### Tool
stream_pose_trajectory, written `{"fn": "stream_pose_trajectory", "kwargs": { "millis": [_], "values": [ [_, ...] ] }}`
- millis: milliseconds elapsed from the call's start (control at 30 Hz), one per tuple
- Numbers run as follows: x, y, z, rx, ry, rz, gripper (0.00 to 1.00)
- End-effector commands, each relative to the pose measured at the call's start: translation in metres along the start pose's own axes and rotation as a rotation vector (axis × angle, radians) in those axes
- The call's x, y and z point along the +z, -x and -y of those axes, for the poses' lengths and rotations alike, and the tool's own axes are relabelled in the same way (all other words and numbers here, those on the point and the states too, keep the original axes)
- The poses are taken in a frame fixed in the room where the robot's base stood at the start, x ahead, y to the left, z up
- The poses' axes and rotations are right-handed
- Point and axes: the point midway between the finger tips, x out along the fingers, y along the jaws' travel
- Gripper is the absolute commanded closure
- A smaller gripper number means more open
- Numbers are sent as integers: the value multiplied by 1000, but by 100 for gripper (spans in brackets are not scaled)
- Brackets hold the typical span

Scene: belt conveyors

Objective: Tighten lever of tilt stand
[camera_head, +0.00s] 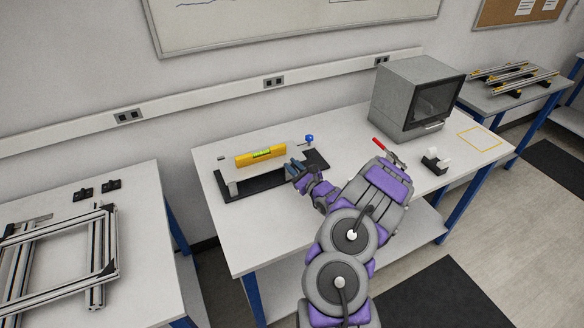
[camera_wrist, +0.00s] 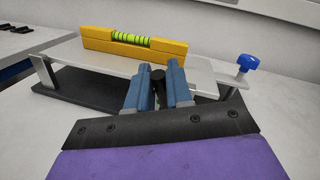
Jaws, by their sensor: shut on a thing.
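The tilt stand is a pale plate on a black base (camera_head: 238,187), on the white table. A yellow spirit level (camera_head: 260,156) with a green vial lies on the plate; it also shows in the wrist view (camera_wrist: 100,40). A blue knob (camera_head: 309,138) stands at the stand's right end, also in the wrist view (camera_wrist: 247,63). My gripper (camera_head: 294,167) is at the front right of the stand. In the wrist view its blue fingers (camera_wrist: 158,84) are shut on a dark, round-ended piece (camera_wrist: 158,78), apparently the lever. Most of that piece is hidden between the fingers.
A grey box-shaped oven (camera_head: 405,95) stands at the table's back right. The table's front left is clear.

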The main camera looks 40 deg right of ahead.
Motion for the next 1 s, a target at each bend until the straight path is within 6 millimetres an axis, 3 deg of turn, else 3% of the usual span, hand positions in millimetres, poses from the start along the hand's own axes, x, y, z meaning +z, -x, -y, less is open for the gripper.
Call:
{"fn": "stream_pose_trajectory", "kwargs": {
  "millis": [667,1000],
  "values": [
    [-7,4,9,-22,-204,33,100],
    [-13,6,19,-44,-442,79,100]
  ]
}}
